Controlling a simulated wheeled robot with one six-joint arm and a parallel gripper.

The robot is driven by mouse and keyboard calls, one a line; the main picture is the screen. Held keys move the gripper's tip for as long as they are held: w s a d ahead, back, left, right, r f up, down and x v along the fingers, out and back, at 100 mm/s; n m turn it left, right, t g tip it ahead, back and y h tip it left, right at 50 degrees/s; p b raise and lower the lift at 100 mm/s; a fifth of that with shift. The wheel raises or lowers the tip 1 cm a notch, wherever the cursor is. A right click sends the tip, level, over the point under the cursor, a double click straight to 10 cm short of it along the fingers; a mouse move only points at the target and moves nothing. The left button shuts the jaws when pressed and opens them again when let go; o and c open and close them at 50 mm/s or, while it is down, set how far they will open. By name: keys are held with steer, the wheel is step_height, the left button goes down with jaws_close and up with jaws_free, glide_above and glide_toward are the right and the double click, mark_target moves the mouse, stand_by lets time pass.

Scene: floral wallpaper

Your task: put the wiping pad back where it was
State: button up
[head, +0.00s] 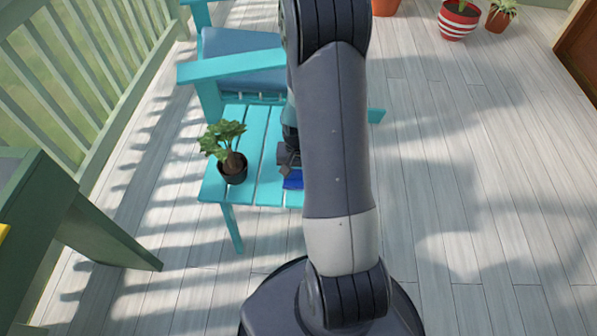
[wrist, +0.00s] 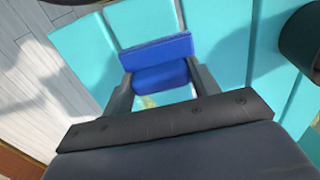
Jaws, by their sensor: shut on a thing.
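The wiping pad (wrist: 158,62) is blue and sits between my gripper's two fingers in the wrist view. My gripper (wrist: 160,84) is shut on it. In the head view a blue part of the pad (head: 293,180) shows beside my arm, over the turquoise slatted table (head: 262,155). My gripper (head: 288,162) is mostly hidden there behind my arm. The table's slats (wrist: 225,25) show below and around the pad in the wrist view. I cannot tell whether the pad touches the table. A pale yellowish patch (wrist: 150,101) shows between the fingers, near the pad.
A potted plant (head: 232,165) stands on the table's left part; its dark pot (wrist: 302,40) is at the wrist view's right edge. A turquoise chair (head: 240,65) stands behind the table. A green railing (head: 85,75) runs along the left.

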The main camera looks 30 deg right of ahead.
mark_target(298, 171)
steer(key=shift+f, duration=0.15)
steer(key=o, duration=0.9)
steer(key=shift+o, duration=0.2)
step_height(298, 171, up, 12)
steer(key=p, duration=0.3)
steer(key=shift+r, duration=0.2)
